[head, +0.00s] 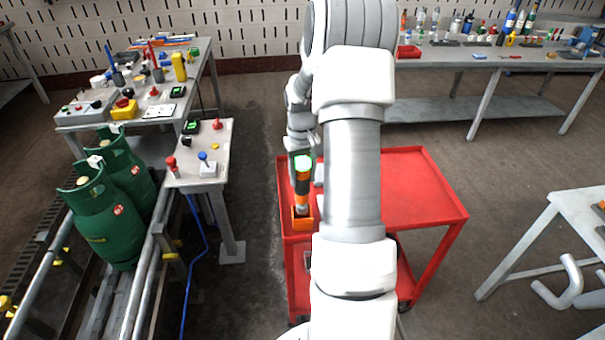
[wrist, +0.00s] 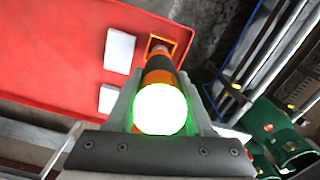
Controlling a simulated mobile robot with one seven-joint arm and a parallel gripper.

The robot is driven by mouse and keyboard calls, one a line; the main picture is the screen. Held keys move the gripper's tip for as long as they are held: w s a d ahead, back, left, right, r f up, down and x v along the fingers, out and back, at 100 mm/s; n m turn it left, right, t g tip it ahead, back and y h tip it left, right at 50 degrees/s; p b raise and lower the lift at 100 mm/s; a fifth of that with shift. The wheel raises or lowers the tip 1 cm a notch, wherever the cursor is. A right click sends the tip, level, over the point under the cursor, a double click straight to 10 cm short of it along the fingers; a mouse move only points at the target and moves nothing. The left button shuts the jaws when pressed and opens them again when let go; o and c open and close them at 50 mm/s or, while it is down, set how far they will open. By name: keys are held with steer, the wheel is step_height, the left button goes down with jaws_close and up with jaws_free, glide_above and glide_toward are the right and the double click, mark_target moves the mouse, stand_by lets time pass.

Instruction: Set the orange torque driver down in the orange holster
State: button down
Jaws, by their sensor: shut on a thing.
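The orange torque driver (head: 302,185) has orange and dark bands and a top end that glows green-white. My gripper (head: 303,166) is shut on it near the glowing end. The wrist view shows my gripper (wrist: 162,92) with a finger on each side of the driver (wrist: 159,76). The orange holster (head: 302,222) stands at the left edge of the red cart, and its square opening (wrist: 161,42) shows in the wrist view. The driver's far end lines up with the opening and overlaps it; I cannot tell how deep it reaches, if at all.
The red cart (head: 430,190) is partly hidden behind my arm. Two white blocks (wrist: 118,48) (wrist: 109,98) lie on it near the holster. Left are a small control table (head: 222,150) and green gas cylinders (head: 102,220) on a conveyor.

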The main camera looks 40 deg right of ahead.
mark_target(303, 191)
steer(key=shift+f+b, duration=0.9)
steer(key=shift+f, duration=0.65)
steer(key=shift+f+b, duration=1.05)
steer(key=shift+f, duration=0.45)
steer(key=shift+c, duration=1)
jaws_free()
steer(key=r+p, duration=0.1)
steer(key=r, duration=1.6)
steer(key=shift+w+r, duration=0.2)
steer(key=shift+r, duration=0.1)
